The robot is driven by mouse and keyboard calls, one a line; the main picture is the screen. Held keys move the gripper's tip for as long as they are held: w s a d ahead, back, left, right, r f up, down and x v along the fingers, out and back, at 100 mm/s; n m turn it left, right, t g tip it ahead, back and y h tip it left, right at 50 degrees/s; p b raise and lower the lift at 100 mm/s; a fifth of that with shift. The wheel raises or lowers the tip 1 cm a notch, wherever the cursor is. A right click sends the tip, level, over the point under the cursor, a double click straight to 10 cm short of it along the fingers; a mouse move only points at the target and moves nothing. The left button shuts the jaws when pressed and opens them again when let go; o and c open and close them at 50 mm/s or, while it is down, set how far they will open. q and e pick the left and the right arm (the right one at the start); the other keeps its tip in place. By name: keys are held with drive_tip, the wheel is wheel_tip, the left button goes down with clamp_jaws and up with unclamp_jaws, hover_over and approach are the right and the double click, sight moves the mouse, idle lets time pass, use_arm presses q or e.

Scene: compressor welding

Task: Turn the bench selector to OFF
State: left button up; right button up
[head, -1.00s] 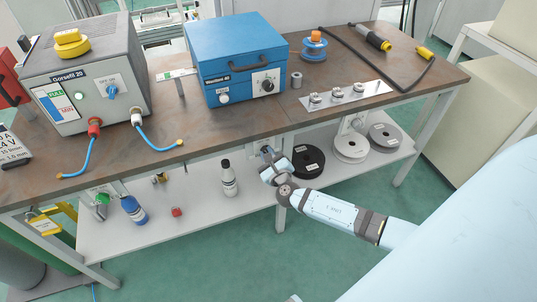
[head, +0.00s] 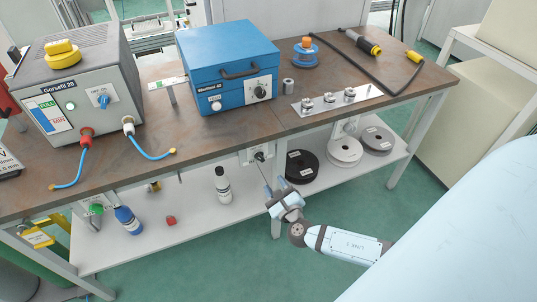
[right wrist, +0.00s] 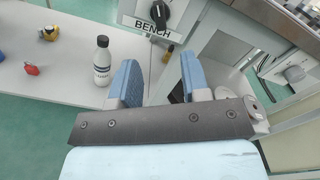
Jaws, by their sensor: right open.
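The bench selector (head: 259,156) is a dark knob on a pale plate under the bench's front edge. In the right wrist view the black knob (right wrist: 159,14) sits at the top edge, above a label reading BENCH; its position markings are cut off, so I cannot tell its setting. My right gripper (head: 271,188) is below and in front of the selector in the head view. In the right wrist view its blue fingers (right wrist: 159,75) are apart with nothing between them, and the knob lies beyond them. My left gripper is not in view.
The blue box (head: 228,65) and the grey welding unit (head: 75,85) stand on the bench. On the lower shelf are a white-labelled bottle (head: 222,186), a blue bottle (head: 128,219) and several spools (head: 301,166).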

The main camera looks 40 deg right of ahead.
drive_tip(key=v, duration=0.3)
idle(0.6)
